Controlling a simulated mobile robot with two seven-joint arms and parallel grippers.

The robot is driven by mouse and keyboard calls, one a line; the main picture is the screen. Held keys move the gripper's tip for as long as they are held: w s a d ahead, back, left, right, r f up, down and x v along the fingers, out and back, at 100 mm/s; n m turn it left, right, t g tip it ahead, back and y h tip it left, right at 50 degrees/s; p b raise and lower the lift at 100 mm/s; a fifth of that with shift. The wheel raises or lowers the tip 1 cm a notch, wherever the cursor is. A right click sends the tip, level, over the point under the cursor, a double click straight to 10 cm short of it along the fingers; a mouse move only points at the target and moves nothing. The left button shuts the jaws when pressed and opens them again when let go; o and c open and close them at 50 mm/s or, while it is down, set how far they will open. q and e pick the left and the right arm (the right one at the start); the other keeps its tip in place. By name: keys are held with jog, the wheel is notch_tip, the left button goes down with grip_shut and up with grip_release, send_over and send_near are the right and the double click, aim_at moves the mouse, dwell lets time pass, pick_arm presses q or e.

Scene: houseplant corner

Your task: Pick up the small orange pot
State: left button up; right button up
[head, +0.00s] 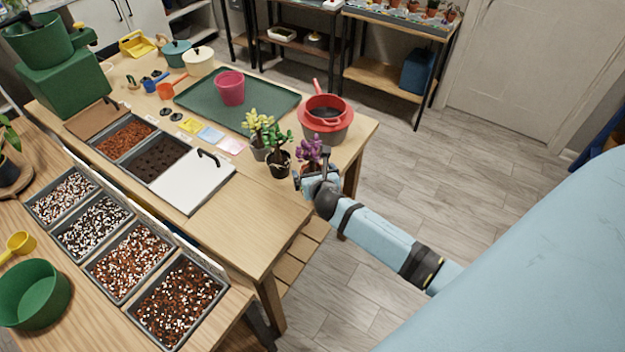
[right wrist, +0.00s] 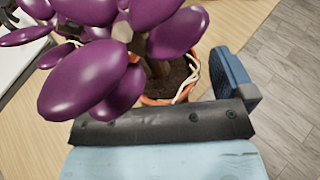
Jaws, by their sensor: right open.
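The small orange pot (right wrist: 196,70) holds a plant with glossy purple leaves (head: 308,150) and dark soil. In the right wrist view the purple leaves (right wrist: 90,75) cover much of the pot, and only part of its orange rim shows. In the head view it stands near the right edge of the wooden table, mostly hidden by my gripper. My right gripper (head: 313,174) is open at the pot. One blue finger (right wrist: 233,75) shows to the right of the rim, apart from it; the other finger is hidden behind the leaves. My left gripper is not in view.
A green plant in a black pot (head: 279,167) and a yellow-green plant in a grey pot (head: 258,131) stand close by on the left. A red colander (head: 325,103) sits in a grey container behind. A white lid (head: 185,179) lies left. Floor is clear on the right.

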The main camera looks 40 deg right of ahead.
aim_at(312, 160)
jog(key=shift+x, duration=0.95)
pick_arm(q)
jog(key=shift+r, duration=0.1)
pick_arm(e)
jog(key=shift+c, duration=0.5)
jog(key=c, duration=0.7)
jog(key=shift+o, duration=0.2)
pick_arm(q)
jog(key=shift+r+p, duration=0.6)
jog(key=shift+p, duration=0.05)
pick_arm(e)
notch_tip(312, 160, up, 19)
pick_arm(q)
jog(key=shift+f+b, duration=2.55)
jog(key=shift+b, duration=0.05)
pick_arm(e)
jog(key=shift+f, duration=6.9)
